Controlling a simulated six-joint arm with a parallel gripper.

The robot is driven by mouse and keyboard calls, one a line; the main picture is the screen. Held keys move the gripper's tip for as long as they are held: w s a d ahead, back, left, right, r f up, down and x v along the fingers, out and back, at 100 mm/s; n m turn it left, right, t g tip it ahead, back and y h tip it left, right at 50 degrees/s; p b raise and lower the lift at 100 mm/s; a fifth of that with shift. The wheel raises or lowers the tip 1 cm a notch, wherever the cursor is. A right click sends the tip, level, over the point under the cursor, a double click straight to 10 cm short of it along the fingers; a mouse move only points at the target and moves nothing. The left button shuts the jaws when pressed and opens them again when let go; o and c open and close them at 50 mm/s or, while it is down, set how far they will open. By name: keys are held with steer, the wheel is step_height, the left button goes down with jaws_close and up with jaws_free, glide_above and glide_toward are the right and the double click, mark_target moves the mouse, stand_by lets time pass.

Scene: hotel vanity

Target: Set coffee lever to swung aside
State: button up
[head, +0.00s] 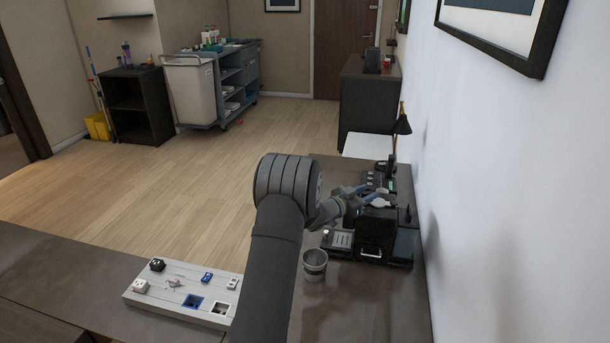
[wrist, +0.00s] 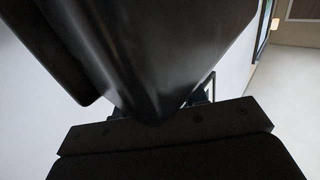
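The black coffee machine (head: 371,235) stands on the right part of the counter, by the white wall. My gripper (head: 373,191) reaches in from the left over its top, with two bluish fingers that look spread apart. A small pale, rounded part (head: 381,203) shows just below the fingertips; I cannot tell if it is the coffee lever or if the fingers touch it. In the wrist view a large dark, smooth body (wrist: 165,50) fills most of the picture, very close. The fingertips and the lever cannot be made out there.
A metal cup (head: 315,263) stands left of the machine. A white board with outlets and switches (head: 160,297) lies on the counter at the lower left. A black lamp (head: 401,124) stands behind the machine. The wall (head: 480,200) is close on the right.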

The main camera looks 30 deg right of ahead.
steer(key=a, duration=1.7)
steer(key=w+d+r+n+t+y, duration=0.1)
steer(key=w+d+n+t+y, duration=0.1)
steer(key=w, duration=0.6)
steer(key=w+d+r+n+t+y, duration=0.2)
steer(key=w+n+t+y, duration=0.1)
steer(key=w+t, duration=0.3)
steer(key=shift+w+y, duration=0.4)
steer(key=shift+w, duration=0.85)
steer(key=shift+s, duration=0.1)
steer(key=s+a+f+m+g+h, duration=0.25)
steer(key=s+g, duration=0.25)
steer(key=s, duration=0.3)
steer(key=s+a+f+m+g+h, duration=0.1)
steer(key=s+m+g+h, duration=0.25)
steer(key=s, duration=0.45)
steer(key=shift+g, duration=0.25)
steer(key=d, duration=1.6)
steer(key=shift+d+r, duration=0.2)
steer(key=shift+d, duration=0.2)
